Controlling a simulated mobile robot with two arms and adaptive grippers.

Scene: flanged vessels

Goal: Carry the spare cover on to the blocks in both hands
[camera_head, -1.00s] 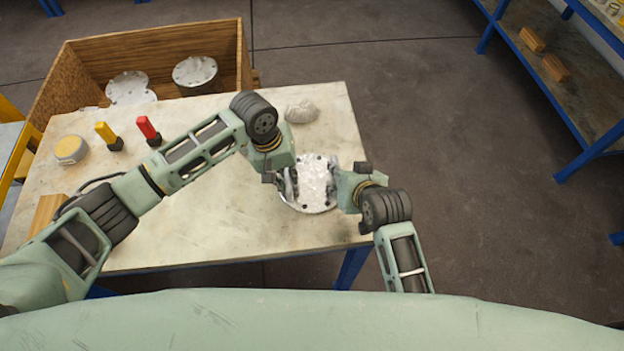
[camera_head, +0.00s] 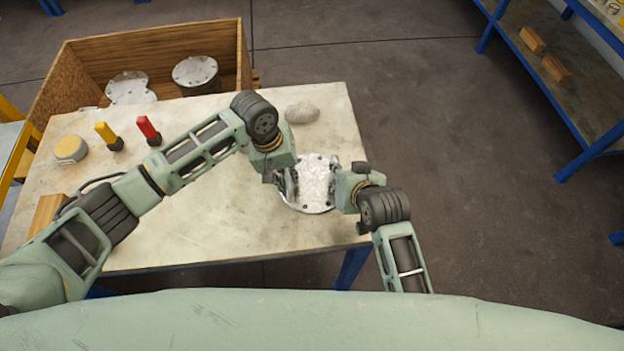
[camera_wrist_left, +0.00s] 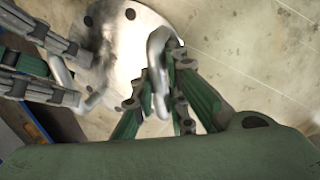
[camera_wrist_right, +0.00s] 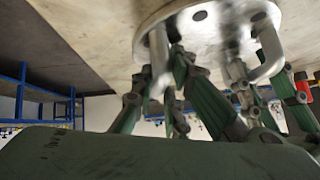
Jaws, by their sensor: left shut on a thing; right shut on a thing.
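The spare cover (camera_head: 316,183) is a round grey metal disc with bolt holes and two bar handles, at the table's right end. It also shows in the left wrist view (camera_wrist_left: 122,45) and the right wrist view (camera_wrist_right: 215,28). My left gripper (camera_head: 290,186) is shut on the handle (camera_wrist_left: 157,50) at its left side. My right gripper (camera_head: 340,190) is shut on the opposite handle (camera_wrist_right: 158,55). I cannot tell whether the cover touches the table top. Two wooden blocks (camera_head: 533,40) (camera_head: 556,68) lie on the lower shelf at the right.
The table (camera_head: 215,215) is mostly bare in the middle. A grey lump (camera_head: 301,112) lies behind the cover. Red (camera_head: 147,127) and yellow (camera_head: 105,132) tools and a round tin (camera_head: 70,149) stand at the left. A wooden crate (camera_head: 155,43) holds flanged vessels. Open floor lies right of the table.

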